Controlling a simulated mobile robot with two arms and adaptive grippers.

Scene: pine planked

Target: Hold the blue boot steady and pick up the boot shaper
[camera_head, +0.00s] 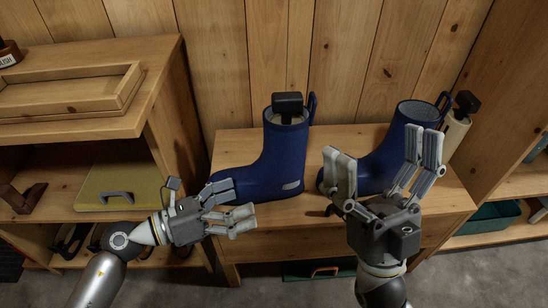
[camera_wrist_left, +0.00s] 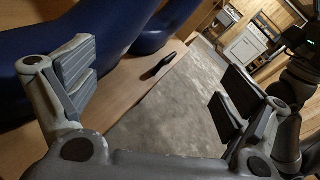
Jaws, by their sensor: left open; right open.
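Two blue boots stand on a wooden bench. The left blue boot (camera_head: 284,152) holds a shaper with a black top (camera_head: 288,103) sticking out of its shaft. The right blue boot (camera_head: 412,118) has an open shaft, and a cream shaper with a black knob (camera_head: 461,118) stands just right of it. My left gripper (camera_head: 243,205) is open in front of the left boot's toe, partly covering it. My right gripper (camera_head: 384,150) is open, fingers up, in front of the right boot and hiding part of it. Blue boot surfaces (camera_wrist_left: 110,25) fill the upper left of the left wrist view.
The bench (camera_head: 270,222) has a small dark object (camera_wrist_left: 158,65) near its front edge. At left, a shelf unit holds a wooden tray (camera_head: 70,112) and a yellow-green case (camera_head: 120,187). Green bins sit low under the bench and at right. Grey floor is open in front.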

